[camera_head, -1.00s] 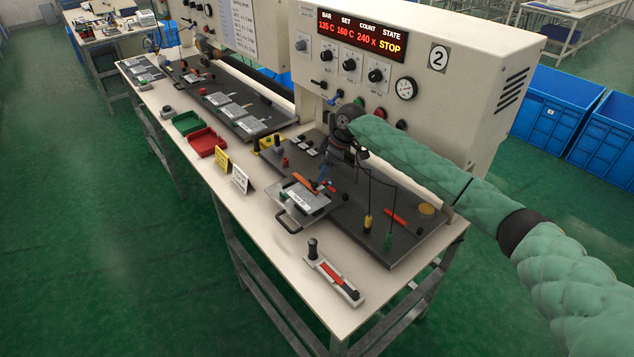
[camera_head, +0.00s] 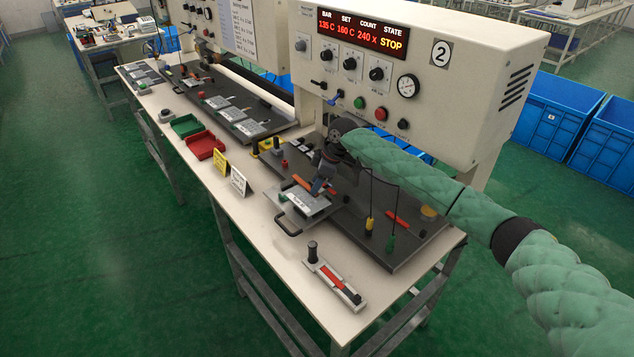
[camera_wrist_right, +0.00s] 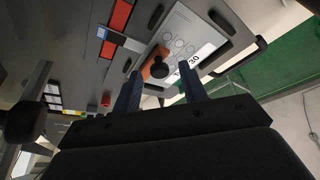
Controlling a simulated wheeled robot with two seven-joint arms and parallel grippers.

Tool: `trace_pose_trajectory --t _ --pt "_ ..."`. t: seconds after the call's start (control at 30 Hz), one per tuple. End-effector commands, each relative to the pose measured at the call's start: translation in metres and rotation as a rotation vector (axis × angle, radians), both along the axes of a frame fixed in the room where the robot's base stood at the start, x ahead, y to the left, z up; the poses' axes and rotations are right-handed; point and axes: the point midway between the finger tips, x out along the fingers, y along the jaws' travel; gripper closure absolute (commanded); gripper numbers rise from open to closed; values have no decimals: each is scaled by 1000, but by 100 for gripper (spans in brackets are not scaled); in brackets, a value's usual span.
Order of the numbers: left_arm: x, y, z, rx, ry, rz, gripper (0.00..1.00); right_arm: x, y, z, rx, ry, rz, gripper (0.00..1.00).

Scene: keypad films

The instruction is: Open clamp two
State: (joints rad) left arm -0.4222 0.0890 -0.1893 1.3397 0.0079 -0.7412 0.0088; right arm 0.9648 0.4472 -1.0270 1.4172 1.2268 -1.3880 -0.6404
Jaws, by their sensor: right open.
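A film plate (camera_head: 305,203) with round keys and a printed label lies in a light tray with a black front handle (camera_head: 286,226). An orange clamp lever (camera_head: 302,183) lies over the plate's back edge. In the right wrist view the orange lever (camera_wrist_right: 150,66) ends in a black knob (camera_wrist_right: 159,52). My right gripper (camera_head: 320,184) is over the plate, beside the lever. In the wrist view its fingers (camera_wrist_right: 160,84) are apart, with the lever and knob seen between them; no contact shows. I cannot read a clamp number. My left gripper is not in view.
Machine two (camera_head: 440,60) overhangs the dark base plate (camera_head: 365,250). Yellow and white signs (camera_head: 238,181) stand left of the tray.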

Motion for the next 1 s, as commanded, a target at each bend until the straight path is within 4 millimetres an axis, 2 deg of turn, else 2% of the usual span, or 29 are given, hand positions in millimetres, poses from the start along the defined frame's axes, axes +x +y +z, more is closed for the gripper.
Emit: trace_pose_trajectory --t 0.03,0.2,0.23,0.57,1.0 --pt "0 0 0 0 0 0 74 0 0 0 0 0 0 63" --pt "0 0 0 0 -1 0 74 0 0 0 0 0 0 97" --pt "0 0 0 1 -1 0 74 0 0 0 0 0 0 100" --pt "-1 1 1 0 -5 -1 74 2 2 5 -13 18 0 100" --pt "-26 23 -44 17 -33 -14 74 17 14 36 -172 241 0 100"
